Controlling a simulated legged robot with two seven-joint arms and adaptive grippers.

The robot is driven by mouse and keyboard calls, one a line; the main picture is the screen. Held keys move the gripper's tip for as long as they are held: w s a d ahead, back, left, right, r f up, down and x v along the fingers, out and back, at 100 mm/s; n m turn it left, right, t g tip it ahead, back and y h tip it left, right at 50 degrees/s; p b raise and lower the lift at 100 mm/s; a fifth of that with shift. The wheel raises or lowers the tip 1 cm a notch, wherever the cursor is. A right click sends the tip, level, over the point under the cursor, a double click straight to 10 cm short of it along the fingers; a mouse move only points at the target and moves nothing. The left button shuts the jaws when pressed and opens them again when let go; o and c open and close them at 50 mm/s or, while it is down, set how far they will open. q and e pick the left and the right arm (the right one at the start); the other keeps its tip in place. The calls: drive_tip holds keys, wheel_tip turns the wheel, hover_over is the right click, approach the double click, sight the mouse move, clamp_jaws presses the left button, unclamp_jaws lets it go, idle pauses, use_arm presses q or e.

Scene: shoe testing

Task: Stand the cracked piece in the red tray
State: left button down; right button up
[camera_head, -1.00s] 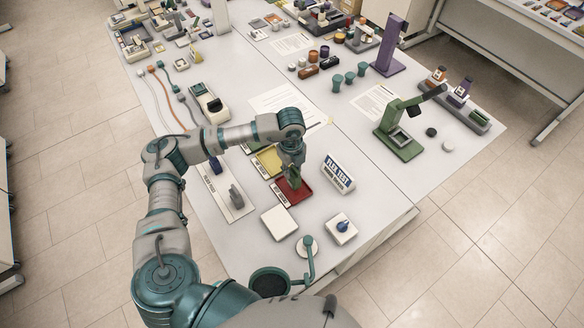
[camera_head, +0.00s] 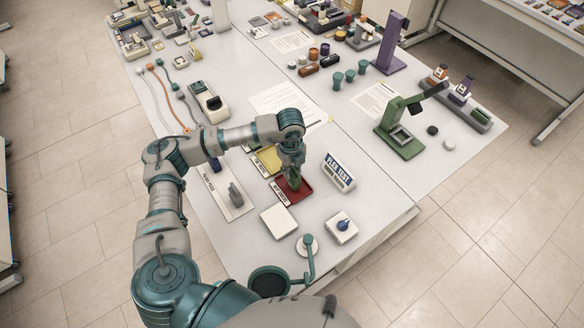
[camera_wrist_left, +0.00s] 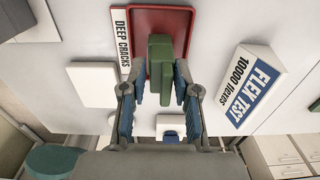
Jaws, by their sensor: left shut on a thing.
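The red tray (camera_head: 303,196) lies on the table, with a "DEEP CRACKS" label (camera_wrist_left: 122,42) along its side. My left gripper (camera_head: 292,168) points down over it. In the left wrist view the fingers (camera_wrist_left: 157,88) are shut on a green block-like piece (camera_wrist_left: 160,62), held upright between them. The piece (camera_head: 294,183) is over the red tray (camera_wrist_left: 182,16); I cannot tell whether its foot touches the tray floor. Any crack on it is not visible. My right gripper is not in view.
A yellow tray (camera_head: 268,160) lies just behind the red one. A "FLEX TEST" sign (camera_head: 339,172) stands to the right. A white square block (camera_head: 278,222) and a white box with a blue knob (camera_head: 342,227) are in front. A grey-handled plate (camera_head: 231,198) lies to the left.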

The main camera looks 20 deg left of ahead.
sight(291, 172)
use_arm(q)
drive_tip(key=shift+f, duration=0.4)
drive_tip(key=c, duration=0.8)
unclamp_jaws()
wheel_tip(291, 172, up, 12)
drive_tip(key=shift+a, duration=0.1)
